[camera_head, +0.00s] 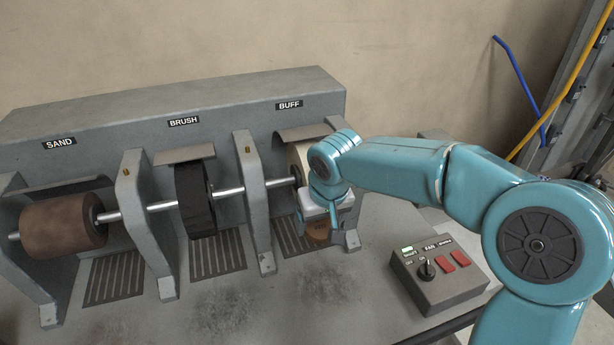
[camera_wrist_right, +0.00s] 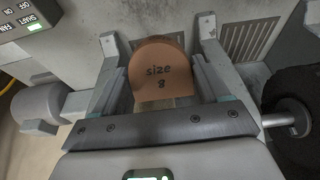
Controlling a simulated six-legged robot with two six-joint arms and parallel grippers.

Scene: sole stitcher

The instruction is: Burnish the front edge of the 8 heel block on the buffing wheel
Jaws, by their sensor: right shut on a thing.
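The brown heel block (camera_head: 318,232) sits low in front of the buffing wheel in the head view, mostly covered by my gripper. In the right wrist view the heel block (camera_wrist_right: 160,72) shows its flat face, marked "size 8", with its rounded edge pointing away from the palm. My right gripper (camera_head: 328,220) is shut on it, with one finger on each side in the wrist view (camera_wrist_right: 158,50). The pale buffing wheel (camera_head: 299,158) under the BUFF label is partly hidden behind my right wrist. I cannot tell whether block and wheel touch. My left gripper is out of view.
The brown sanding drum (camera_head: 64,228) and black brush wheel (camera_head: 195,200) share the shaft (camera_head: 150,207), with grey upright brackets (camera_head: 255,200) between stations. A control box (camera_head: 437,272) with a green light, a knob and red switches stands at right. The front bench is clear.

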